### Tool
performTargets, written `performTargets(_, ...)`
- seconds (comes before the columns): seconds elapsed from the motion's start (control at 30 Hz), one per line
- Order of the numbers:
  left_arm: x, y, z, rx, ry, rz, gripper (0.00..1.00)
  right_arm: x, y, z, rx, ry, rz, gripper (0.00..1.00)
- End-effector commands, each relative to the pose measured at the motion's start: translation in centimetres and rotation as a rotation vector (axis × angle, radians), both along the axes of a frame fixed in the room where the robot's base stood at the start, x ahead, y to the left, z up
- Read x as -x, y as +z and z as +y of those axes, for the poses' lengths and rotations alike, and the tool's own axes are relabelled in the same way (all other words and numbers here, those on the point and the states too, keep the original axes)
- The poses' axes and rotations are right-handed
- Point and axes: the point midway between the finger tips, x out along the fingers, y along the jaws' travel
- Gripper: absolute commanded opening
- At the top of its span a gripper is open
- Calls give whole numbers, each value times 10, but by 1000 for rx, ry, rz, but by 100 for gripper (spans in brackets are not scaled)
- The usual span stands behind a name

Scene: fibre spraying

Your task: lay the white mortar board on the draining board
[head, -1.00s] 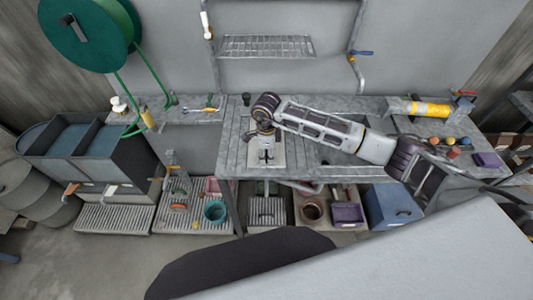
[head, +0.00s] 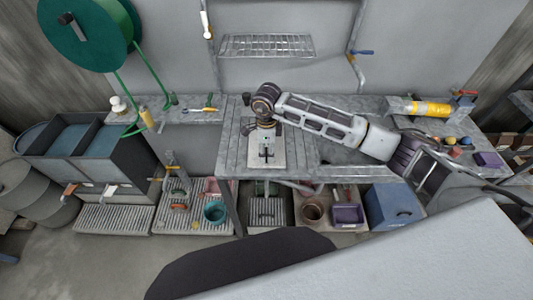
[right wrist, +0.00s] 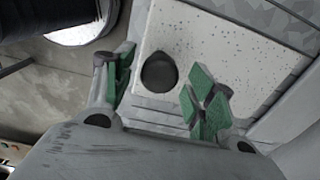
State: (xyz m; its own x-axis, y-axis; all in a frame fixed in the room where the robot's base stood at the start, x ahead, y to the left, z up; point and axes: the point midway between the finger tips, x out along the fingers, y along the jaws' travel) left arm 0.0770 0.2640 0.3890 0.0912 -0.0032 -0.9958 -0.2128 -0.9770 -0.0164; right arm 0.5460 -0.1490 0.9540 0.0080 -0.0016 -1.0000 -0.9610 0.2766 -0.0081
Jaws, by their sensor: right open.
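The white mortar board (head: 277,157) lies flat on the slatted grey draining board (head: 236,158) in the head view. In the right wrist view the mortar board (right wrist: 215,45) is pale and speckled, with a dark round knob or handle (right wrist: 160,72) standing on it. My right gripper (head: 265,132) is above the board, pointing down. In the right wrist view its green-padded fingers (right wrist: 162,92) are spread, one on each side of the dark handle, with gaps to it. The board's near edge is partly hidden by the gripper there. My left gripper is not in view.
A yellow cylinder (head: 428,109) lies on the bench at the right, with several small coloured balls and a purple block (head: 488,159) near it. A wire rack (head: 267,46) is on the wall behind. Bins, including a blue box (head: 392,205), stand below the bench.

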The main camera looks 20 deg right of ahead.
Motion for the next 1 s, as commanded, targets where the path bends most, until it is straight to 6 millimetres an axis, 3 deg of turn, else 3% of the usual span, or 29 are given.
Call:
performTargets(0.6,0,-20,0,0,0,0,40,0,80,0,2,-1,-2,56)
performTargets(1.0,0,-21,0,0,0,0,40,1,93,0,1,0,0,56)
